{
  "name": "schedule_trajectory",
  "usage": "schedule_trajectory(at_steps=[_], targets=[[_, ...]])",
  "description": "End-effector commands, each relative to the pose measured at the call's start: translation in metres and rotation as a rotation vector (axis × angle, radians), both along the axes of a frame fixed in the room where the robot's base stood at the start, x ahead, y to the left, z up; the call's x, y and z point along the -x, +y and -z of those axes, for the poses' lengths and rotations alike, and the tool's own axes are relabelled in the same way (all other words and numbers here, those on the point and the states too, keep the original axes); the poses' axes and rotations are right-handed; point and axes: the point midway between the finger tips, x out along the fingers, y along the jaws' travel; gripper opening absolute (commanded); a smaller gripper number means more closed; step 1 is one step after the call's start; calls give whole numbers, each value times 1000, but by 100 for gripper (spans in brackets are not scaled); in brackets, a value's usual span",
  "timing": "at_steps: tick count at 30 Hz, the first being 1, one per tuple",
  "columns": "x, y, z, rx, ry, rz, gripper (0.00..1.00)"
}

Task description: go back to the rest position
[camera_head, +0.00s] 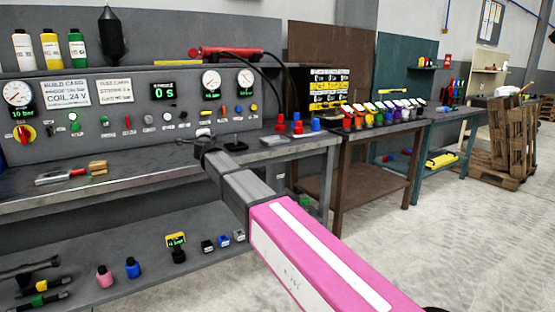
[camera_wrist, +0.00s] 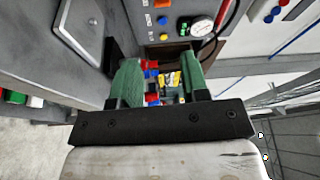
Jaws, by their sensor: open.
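My gripper (camera_head: 206,143) is at the far end of my pink and grey arm, in front of the bench's control panel (camera_head: 130,105) in the head view. In the wrist view my gripper (camera_wrist: 160,72) shows two green fingers spread apart. They are open, with nothing held between them. Small red, blue and yellow items show in the gap, beyond the fingers. In the head view the fingertips are small and dark, and I cannot tell whether they touch anything.
The grey workbench (camera_head: 120,181) runs along the left, with a brush (camera_head: 97,168) on it and small parts on its lower shelf. Red and blue cones (camera_head: 297,125) stand right of my gripper. A brown table (camera_head: 375,155) with coloured items follows. Open floor (camera_head: 475,240) lies at right.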

Motion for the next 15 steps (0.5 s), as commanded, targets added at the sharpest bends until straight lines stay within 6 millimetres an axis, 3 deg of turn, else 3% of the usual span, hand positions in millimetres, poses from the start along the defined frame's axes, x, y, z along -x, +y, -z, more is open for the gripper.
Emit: schedule_trajectory(at_steps=[10, 14, 15], targets=[[7, -65, 60, 246, -71, -149, 42], [21, -107, 109, 416, -60, -258, 42], [27, -123, 129, 478, -45, -301, 42]])
